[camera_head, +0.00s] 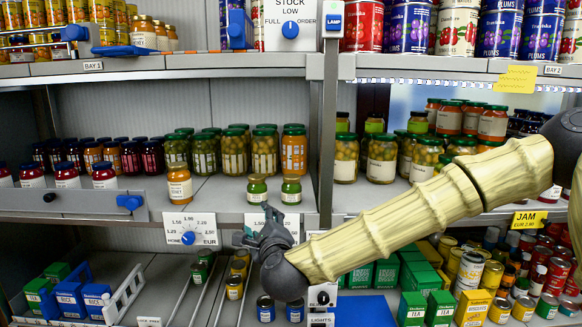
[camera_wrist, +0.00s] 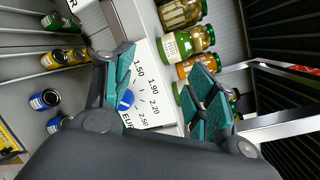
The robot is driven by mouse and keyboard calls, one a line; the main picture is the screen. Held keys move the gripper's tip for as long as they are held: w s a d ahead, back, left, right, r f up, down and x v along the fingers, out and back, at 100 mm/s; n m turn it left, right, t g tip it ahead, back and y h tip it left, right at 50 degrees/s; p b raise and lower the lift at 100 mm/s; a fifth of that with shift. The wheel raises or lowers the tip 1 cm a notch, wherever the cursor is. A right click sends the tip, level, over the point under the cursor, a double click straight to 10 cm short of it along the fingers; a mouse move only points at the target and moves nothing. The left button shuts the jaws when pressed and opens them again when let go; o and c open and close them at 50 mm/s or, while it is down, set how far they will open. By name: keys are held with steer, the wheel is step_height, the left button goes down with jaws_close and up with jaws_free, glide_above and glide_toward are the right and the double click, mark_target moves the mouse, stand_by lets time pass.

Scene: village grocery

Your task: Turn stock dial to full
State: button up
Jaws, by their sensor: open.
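The stock dial (camera_head: 290,30) is a blue round knob on a white panel at the top centre of the head view. The panel reads STOCK, with LOW above, FULL to the left and ORDER to the right of the knob. Its pointer is too small to read surely. My gripper (camera_head: 256,228) is well below the panel, in front of a lower shelf edge. In the wrist view my gripper (camera_wrist: 166,68) is open, with teal fingers apart and nothing held. The stock dial does not show in the wrist view.
A lamp switch plate (camera_head: 333,19) sits beside the stock panel. A honey price dial (camera_head: 190,238) is at lower left. Another price panel (camera_wrist: 150,85) shows between my fingers in the wrist view. Small jars (camera_head: 257,188) stand on the shelf above my gripper.

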step_height(320, 180, up, 18)
steer(key=d+f+m+t+h, duration=0.1)
steer(key=d+m+t, duration=0.15)
steer(key=m, duration=0.25)
steer(key=m+t+h+p, duration=0.2)
steer(key=m+t+h, duration=0.15)
steer(key=m, duration=0.55)
glide_toward(291, 33)
steer(key=p+x, duration=0.2)
steer(key=x, duration=0.1)
steer(key=p+x, duration=0.3)
steer(key=x, duration=0.1)
steer(key=shift+w+r, duration=0.2)
steer(key=shift+r, duration=0.15)
steer(key=shift+w+r+p, duration=0.1)
steer(key=shift+w+p, duration=0.3)
steer(key=shift+w, duration=0.4)
steer(key=c, duration=1)
